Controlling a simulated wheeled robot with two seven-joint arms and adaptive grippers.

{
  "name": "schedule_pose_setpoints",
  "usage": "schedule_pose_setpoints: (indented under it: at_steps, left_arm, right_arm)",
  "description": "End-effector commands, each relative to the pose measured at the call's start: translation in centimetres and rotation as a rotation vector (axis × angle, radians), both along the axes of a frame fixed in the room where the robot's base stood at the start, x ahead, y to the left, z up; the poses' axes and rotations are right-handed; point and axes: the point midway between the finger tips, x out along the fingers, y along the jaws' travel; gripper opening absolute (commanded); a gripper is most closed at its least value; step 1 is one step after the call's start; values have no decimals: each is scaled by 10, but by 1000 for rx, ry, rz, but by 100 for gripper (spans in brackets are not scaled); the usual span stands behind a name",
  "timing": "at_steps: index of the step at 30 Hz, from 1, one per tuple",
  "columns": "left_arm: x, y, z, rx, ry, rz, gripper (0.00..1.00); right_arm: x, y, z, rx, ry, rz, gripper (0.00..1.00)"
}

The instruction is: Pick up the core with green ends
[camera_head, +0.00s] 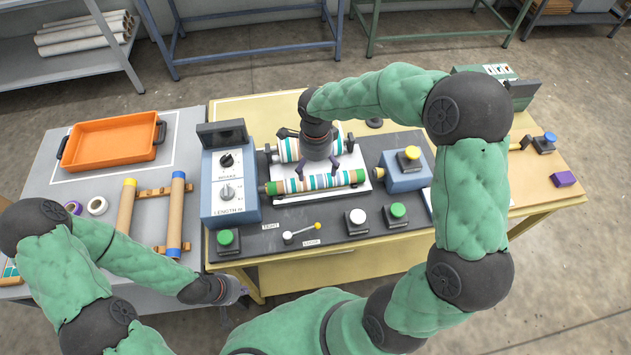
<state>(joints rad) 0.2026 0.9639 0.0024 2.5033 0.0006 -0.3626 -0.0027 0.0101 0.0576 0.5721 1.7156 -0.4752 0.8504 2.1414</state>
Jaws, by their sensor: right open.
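The core with green ends (345,180) lies level across the front of the press bed (362,188), with teal, white and brown bands along it. My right gripper (320,169) is above and just behind its middle, pointing down with fingers spread. No grip on the core shows; whether the fingertips touch it I cannot tell. Behind it is a white and teal striped roller (287,150), partly hidden by my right gripper. My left gripper (238,290) is low by the front table edge, away from the core; its fingers are too small to judge.
A blue control box (229,185) stands left of the core, and another box with a yellow button (405,172) right. Push buttons and a lever (301,233) are in front. Cores with yellow (126,205) and blue (176,212) ends and an orange tray (115,143) are left.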

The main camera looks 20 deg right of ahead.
Motion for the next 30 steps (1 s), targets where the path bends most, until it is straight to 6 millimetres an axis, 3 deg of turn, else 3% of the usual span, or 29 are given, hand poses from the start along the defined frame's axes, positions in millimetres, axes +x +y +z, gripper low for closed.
schedule_pose_setpoints:
  at_steps: [6, 14, 24, 30]
  left_arm:
    - [0, 0, -6, 0, 0, 0, 0]
    - [0, 0, -8, 0, 0, 0, 0]
    - [0, 0, -18, 0, 0, 0, 0]
    - [0, 0, -17, 0, 0, 0, 0]
  right_arm:
    - [-1, 0, -32, 0, 3, 1, 87]
    - [0, -1, -44, 1, 2, 0, 87]
    - [2, -5, -87, 2, 3, 1, 87]
    - [2, -5, -89, 1, 0, 1, 87]
